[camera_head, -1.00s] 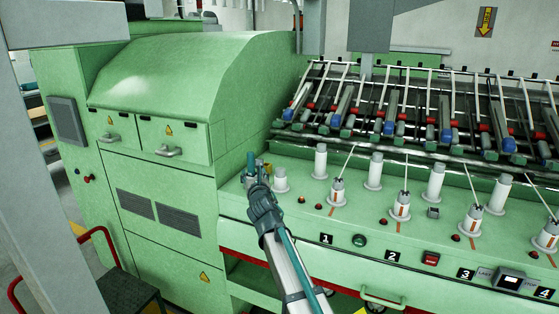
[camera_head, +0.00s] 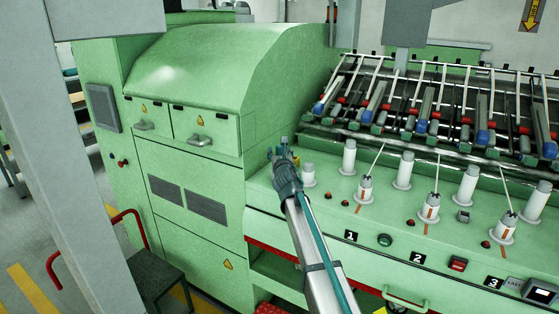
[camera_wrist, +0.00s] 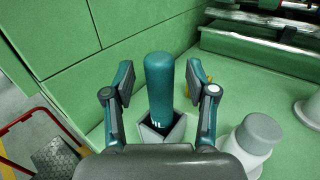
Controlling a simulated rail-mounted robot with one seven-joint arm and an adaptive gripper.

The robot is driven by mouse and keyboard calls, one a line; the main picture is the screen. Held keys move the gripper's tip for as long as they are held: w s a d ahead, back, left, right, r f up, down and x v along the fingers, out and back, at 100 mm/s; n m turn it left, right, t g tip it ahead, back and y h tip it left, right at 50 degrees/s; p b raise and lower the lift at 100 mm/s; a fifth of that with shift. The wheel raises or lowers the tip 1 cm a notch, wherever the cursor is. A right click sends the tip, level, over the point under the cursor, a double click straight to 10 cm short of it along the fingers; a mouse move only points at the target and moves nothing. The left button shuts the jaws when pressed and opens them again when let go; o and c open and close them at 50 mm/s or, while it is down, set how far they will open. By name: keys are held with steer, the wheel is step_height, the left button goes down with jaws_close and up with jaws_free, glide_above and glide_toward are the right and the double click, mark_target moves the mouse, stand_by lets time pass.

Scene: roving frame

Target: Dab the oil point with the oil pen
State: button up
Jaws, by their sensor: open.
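A teal cylinder that looks like the oil pen (camera_wrist: 160,88) stands upright in a grey square holder (camera_wrist: 153,139) on the green ledge. My gripper (camera_wrist: 159,80) is open, with one finger on each side of the cylinder; gaps show between the fingers and it. In the head view my gripper (camera_head: 284,155) is at the left end of the machine's ledge, where it largely hides the pen and holder. I cannot tell which spot is the oil point. Orange marks (camera_head: 362,196) show by the spindles along the ledge.
The green machine's tall housing (camera_head: 205,80) rises left of my gripper. A white capped post (camera_wrist: 258,135) stands close to the right, in a row of white posts and thin rods (camera_head: 430,207). A dark stool (camera_head: 158,272) with red rail is at lower left.

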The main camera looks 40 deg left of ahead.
steer(key=shift+w+a, duration=0.3)
jaws_close()
